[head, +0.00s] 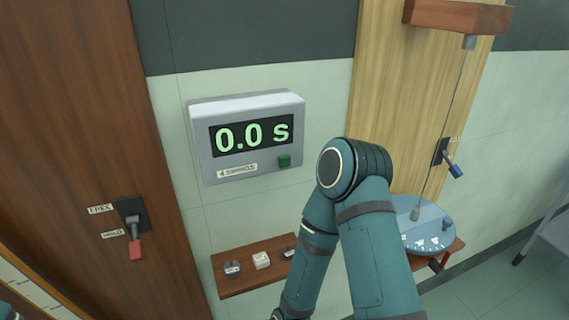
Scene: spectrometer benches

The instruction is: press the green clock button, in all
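Nothing covers the button. One of my arms, teal, rises from the bottom middle, bends at an elbow right of the clock and runs down out of the picture. Its gripper does not show. No fingertips of either gripper are in the head view.
A red-handled lever (135,240) is on the brown panel at left. A pendulum hangs over a round blue dial (437,222) at right, near a blue-handled lever (455,168).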

